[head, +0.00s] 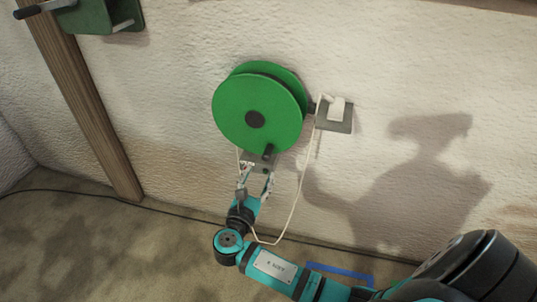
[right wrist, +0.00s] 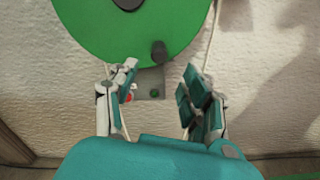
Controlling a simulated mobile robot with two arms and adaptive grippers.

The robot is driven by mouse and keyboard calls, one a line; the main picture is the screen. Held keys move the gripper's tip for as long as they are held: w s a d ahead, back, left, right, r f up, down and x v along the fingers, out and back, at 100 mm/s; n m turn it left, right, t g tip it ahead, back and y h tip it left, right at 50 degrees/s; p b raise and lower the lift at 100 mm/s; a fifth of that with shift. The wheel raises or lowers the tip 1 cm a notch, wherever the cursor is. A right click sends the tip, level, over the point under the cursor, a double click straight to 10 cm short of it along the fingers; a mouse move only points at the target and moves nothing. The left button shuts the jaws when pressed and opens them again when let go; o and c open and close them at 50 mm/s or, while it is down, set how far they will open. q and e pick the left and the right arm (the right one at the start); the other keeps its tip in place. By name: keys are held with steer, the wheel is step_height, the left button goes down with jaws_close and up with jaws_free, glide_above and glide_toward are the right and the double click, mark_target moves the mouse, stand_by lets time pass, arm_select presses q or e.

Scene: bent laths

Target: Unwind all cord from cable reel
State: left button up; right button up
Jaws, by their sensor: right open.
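The green cable reel (head: 245,105) is mounted on the wall, with a dark hub at its centre and a dark crank handle (head: 268,152) at its lower edge. In the right wrist view the reel (right wrist: 95,30) fills the top, and the handle (right wrist: 159,50) hangs above the gap between my fingers. My right gripper (head: 256,175) is open just below the handle, with nothing between its fingers. A pale cord (head: 298,195) hangs from the right of the reel in a loop and passes by my right gripper. How much cord is on the reel is hidden. My left gripper is not in view.
A grey wall bracket (head: 345,118) with a white piece sits right of the reel. A green device with a crank (head: 105,15) is at the top left near a wooden post (head: 85,105). A dark cable runs along the floor by the wall, and a blue strip (head: 340,273) lies near my arm.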

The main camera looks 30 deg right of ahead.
mark_target(268, 152)
steer(key=b+x, duration=0.1)
steer(key=x, duration=0.9)
steer(key=shift+w+f, duration=0.1)
steer(key=shift+w, duration=0.05)
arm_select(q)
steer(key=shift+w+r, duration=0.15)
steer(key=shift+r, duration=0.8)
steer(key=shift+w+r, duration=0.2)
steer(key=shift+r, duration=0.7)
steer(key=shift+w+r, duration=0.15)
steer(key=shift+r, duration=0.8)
arm_select(e)
steer(key=shift+w+d, duration=0.45)
steer(key=shift+c, duration=0.4)
jaws_close()
